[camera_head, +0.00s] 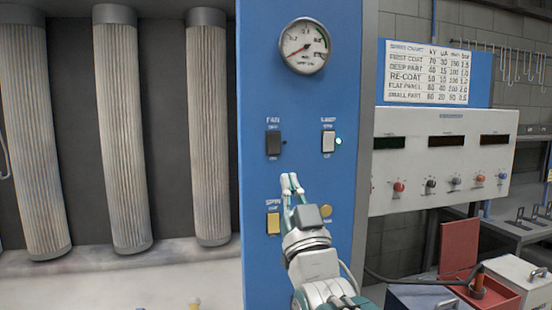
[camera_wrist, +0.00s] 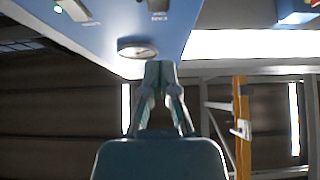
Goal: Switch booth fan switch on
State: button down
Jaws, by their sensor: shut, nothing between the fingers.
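The black fan switch (camera_head: 273,143) sits on the blue panel (camera_head: 262,90) under a FAN label, with a small dark, unlit indicator to its right. In the wrist view the dark fan switch (camera_wrist: 157,4) is cut by the top edge. My gripper (camera_head: 291,182) is shut and empty, its fingertips below and slightly right of the fan switch in the head view. It looks apart from the switch, but the exact gap to the panel cannot be told. The shut fingers also show in the wrist view (camera_wrist: 159,72).
A white lamp switch (camera_head: 328,141) with a lit green light (camera_head: 339,140) is right of the fan switch. A gauge (camera_head: 304,46) is above. A white control box (camera_head: 440,160) stands right.

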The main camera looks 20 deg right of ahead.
aim_at(273, 151)
jog(key=w+r, duration=0.1)
jog(key=w, duration=0.1)
jog(key=w+r, duration=0.1)
jog(key=w, duration=0.2)
jog(key=w+r, duration=0.1)
jog(key=w, duration=0.1)
jog(key=shift+w+r, duration=0.1)
jog(key=shift+w, duration=0.75)
jog(key=shift+w+f, duration=0.2)
jog(key=shift+w, duration=0.15)
